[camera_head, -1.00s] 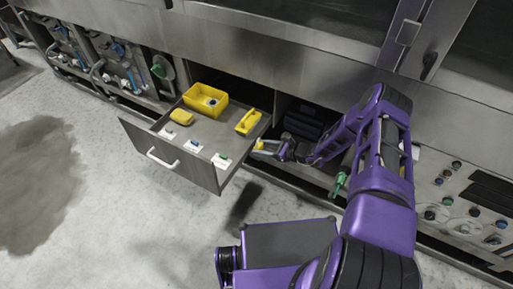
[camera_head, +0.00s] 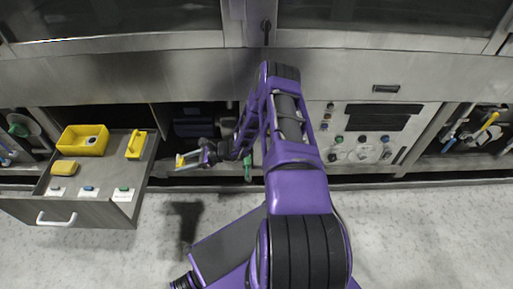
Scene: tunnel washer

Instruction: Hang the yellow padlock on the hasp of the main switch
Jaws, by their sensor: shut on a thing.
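My gripper (camera_head: 192,158) is left of the picture's middle, just right of the open drawer and above the floor. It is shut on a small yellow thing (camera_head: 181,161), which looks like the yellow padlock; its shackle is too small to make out. A control panel (camera_head: 345,118) with several knobs and buttons is in the machine front, right of my arm and well apart from the padlock. I cannot tell which part is the main switch, and I cannot make out its hasp.
The open drawer (camera_head: 146,170) at left holds a yellow box (camera_head: 72,146), a yellow block (camera_head: 64,168), a yellow handled piece (camera_head: 137,144) and several labelled small items. A bay with pipes and a yellow lever (camera_head: 490,121) is at far right. The floor in front is clear.

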